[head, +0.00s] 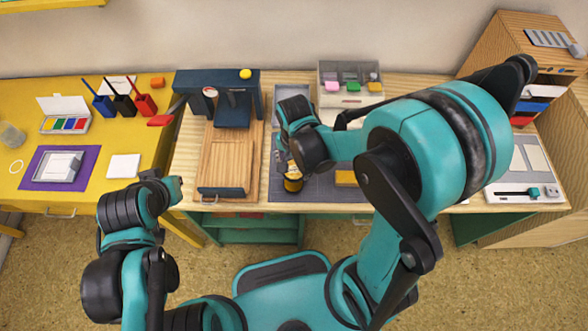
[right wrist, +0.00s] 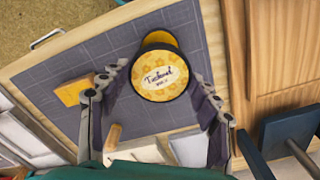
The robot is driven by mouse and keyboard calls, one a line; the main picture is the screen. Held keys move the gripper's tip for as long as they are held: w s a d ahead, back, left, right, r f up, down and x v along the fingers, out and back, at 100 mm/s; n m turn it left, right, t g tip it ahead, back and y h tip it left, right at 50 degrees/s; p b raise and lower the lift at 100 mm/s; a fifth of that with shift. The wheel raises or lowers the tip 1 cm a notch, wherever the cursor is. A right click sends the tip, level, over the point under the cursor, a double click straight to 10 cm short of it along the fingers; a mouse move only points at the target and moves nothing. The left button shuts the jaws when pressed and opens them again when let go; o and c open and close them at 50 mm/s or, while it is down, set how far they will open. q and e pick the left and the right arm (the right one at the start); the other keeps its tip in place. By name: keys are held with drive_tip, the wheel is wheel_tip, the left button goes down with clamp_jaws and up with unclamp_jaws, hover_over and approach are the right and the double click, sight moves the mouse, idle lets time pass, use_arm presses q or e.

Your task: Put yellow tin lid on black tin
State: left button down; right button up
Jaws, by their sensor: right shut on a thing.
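The yellow tin lid (right wrist: 160,76), round with a floral pattern and dark lettering, sits between the fingers of my right gripper (right wrist: 164,84) in the right wrist view. The fingers close in on it from both sides. A dark rim and a yellow crescent show behind it. In the head view a black and yellow tin (head: 293,184) shows just below my right gripper (head: 284,158), partly covered by it. I cannot tell whether lid and tin touch. My left gripper (head: 172,188) is low at the left, away from the tin; its fingers are unclear.
A grey gridded mat (head: 322,187) lies under the tin, with a yellow block (head: 346,178) to its right. A wooden board with a dark blue press (head: 233,110) stands left. A box with coloured inkpads (head: 350,85) is at the back. Mat is clear between tin and block.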

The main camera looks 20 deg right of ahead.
drive_tip(key=shift+s+a+f+m, duration=0.15)
drive_tip(key=shift+s+a+m, duration=0.05)
drive_tip(key=shift+s+m, duration=0.3)
drive_tip(key=shift+f, duration=0.15)
drive_tip(key=shift+w+f+b, duration=0.1)
drive_tip(key=shift+f+b, duration=1.85)
drive_tip(key=shift+f, duration=0.25)
drive_tip(key=shift+f+b, duration=1.1)
drive_tip(key=shift+f, duration=0.05)
drive_tip(key=o, duration=1)
drive_tip(key=shift+r, duration=0.15)
wheel_tip(320, 180, up, 12)
drive_tip(key=shift+a+f, duration=0.1)
